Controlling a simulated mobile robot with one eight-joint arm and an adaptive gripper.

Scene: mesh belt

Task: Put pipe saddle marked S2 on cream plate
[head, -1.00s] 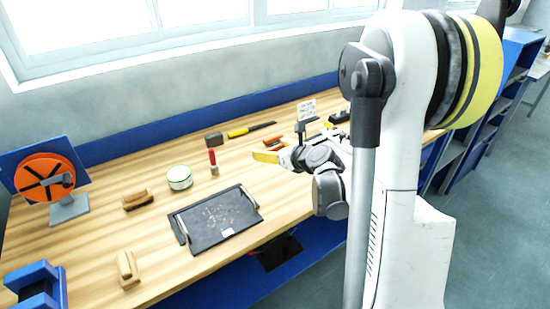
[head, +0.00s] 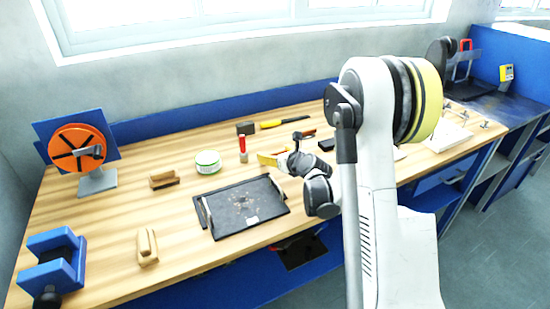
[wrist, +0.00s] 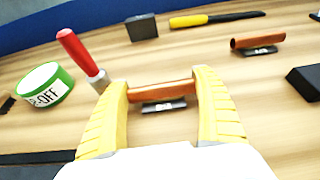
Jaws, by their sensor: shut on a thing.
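My gripper (wrist: 160,105) has its yellow fingers closed on the two ends of an orange-brown pipe saddle (wrist: 160,91) in the wrist view. The saddle has a dark foot with a small pale label whose mark I cannot read. It is low over the wooden bench, and I cannot tell whether it touches it. A second, similar saddle (wrist: 258,42) lies apart at the right. In the head view my gripper (head: 270,159) is beyond the dark tray. A pale cream plate with upright pegs (head: 452,137) lies at the bench's right; I cannot tell if it is the task's plate.
A dark tray (head: 243,207) is nearer the bench front. A black object (wrist: 305,82) lies right.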

